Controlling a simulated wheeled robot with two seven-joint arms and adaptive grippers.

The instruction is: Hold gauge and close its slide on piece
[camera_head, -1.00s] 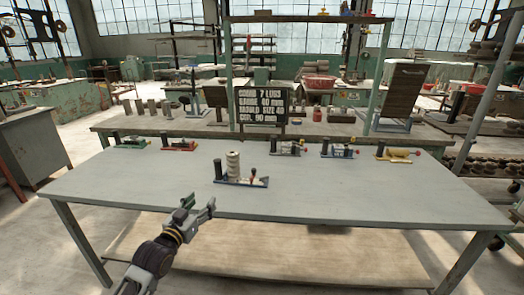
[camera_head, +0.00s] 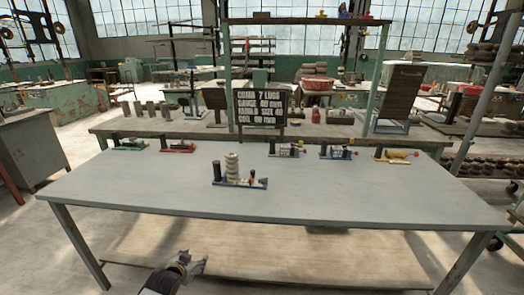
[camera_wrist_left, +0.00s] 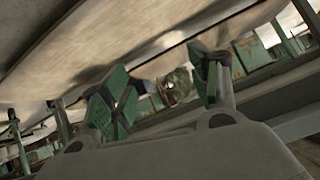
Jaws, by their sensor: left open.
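A gauge with a blue base (camera_head: 246,184), a black post at its left and a dark knob at its right stands near the middle of the grey table. A pale ribbed stacked piece (camera_head: 232,167) stands upright on it. I cannot tell how far its slide is from the piece. My left gripper (camera_head: 194,262) is in front of the table's front edge, well apart from the gauge. In the left wrist view its green-padded fingers (camera_wrist_left: 160,88) are spread with nothing between them. My right gripper is not in view.
The grey table (camera_head: 330,195) has wide free room around the gauge. Several other coloured gauges, such as a red one (camera_head: 177,146) and a yellow one (camera_head: 396,158), line its back edge. A lettered board (camera_head: 261,108) stands behind. A low shelf (camera_head: 290,258) lies under the table.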

